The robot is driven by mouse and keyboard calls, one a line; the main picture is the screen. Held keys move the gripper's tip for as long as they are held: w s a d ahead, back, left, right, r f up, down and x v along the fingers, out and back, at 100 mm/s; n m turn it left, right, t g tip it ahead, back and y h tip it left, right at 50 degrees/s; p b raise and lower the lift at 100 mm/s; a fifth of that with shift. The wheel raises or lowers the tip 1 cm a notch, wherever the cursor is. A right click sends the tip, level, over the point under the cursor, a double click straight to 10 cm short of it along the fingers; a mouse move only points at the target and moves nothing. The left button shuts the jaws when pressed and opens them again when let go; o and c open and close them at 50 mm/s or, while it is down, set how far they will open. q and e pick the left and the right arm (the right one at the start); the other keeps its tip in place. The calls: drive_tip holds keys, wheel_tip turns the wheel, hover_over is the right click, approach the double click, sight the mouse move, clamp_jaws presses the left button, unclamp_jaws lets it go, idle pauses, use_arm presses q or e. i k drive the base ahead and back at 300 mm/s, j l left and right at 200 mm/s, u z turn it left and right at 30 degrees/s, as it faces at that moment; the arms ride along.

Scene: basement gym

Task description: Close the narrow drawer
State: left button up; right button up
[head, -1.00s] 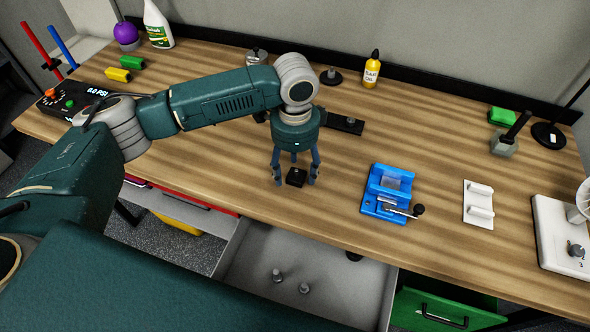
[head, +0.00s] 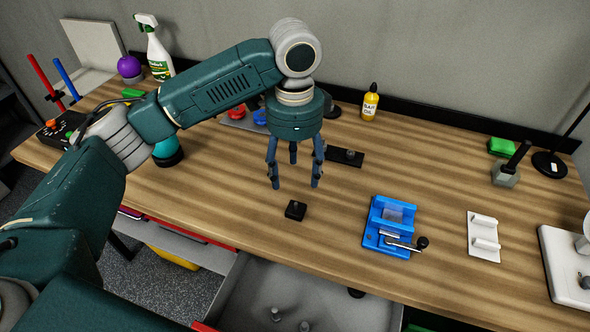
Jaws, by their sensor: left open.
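A wide grey drawer (head: 250,290) stands open below the bench's front edge, with small grey pegs inside. A shallower drawer with a red edge (head: 205,250) sticks out a little under the bench at the left. A sliver of green shows at the bottom edge, right of the grey drawer. I cannot tell which of them is the narrow drawer. My left gripper (head: 295,183) hangs over the bench with its fingers apart and empty, pointing down. A small black block (head: 295,210) lies on the bench just in front of the fingers. My right gripper is not in view.
On the wooden bench (head: 220,200), a blue vise (head: 393,225) and a white bracket (head: 483,237) stand to the right. A teal object (head: 167,150) is beside my left arm. A yellow bottle (head: 370,103) stands at the back. The bench's front middle is mostly clear.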

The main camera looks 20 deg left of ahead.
sight(253, 285)
drive_tip(key=k+j, duration=0.3)
drive_tip(key=k, duration=0.15)
drive_tip(key=k+j, duration=0.65)
drive_tip(key=k, duration=0.25)
